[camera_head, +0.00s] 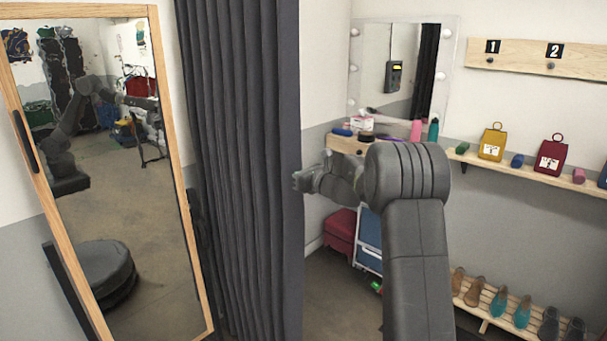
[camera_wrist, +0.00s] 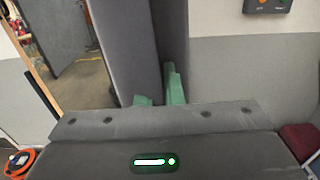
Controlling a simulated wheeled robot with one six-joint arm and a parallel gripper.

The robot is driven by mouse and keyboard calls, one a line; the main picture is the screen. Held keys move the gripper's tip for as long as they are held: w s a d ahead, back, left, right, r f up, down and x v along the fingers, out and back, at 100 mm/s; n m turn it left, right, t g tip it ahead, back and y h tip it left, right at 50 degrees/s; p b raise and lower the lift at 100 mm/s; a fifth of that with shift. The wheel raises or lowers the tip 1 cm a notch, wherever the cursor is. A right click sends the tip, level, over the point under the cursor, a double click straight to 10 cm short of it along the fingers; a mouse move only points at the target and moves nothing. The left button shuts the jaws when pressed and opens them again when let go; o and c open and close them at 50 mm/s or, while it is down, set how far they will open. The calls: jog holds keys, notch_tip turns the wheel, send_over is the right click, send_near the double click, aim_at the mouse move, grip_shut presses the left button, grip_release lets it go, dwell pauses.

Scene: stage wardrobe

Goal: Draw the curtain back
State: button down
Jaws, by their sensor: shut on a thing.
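A dark grey pleated curtain (camera_head: 240,150) hangs left of the middle in the head view, bunched in folds between the standing mirror and the wall. It also fills the upper middle of the wrist view (camera_wrist: 125,45). My gripper (camera_head: 299,182) is at the curtain's right edge, at about mid-height of the view. In the wrist view its green fingertips (camera_wrist: 160,92) are shut on the curtain's edge, one on each side of the cloth. The bottom of the curtain is out of the picture.
A wood-framed mirror (camera_head: 172,130) stands close on the left. A red stool (camera_head: 340,232) stands behind my arm.

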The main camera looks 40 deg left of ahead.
jog(key=shift+a, duration=0.5)
jog(key=c, duration=1.6)
grip_release()
jog(key=shift+o, duration=0.2)
jog(key=shift+d, duration=0.1)
jog(key=d+b, duration=0.4)
jog(key=d, duration=0.9)
jog(key=shift+s+d, duration=0.25)
jog(key=shift+d, duration=0.1)
jog(key=shift+a, duration=0.1)
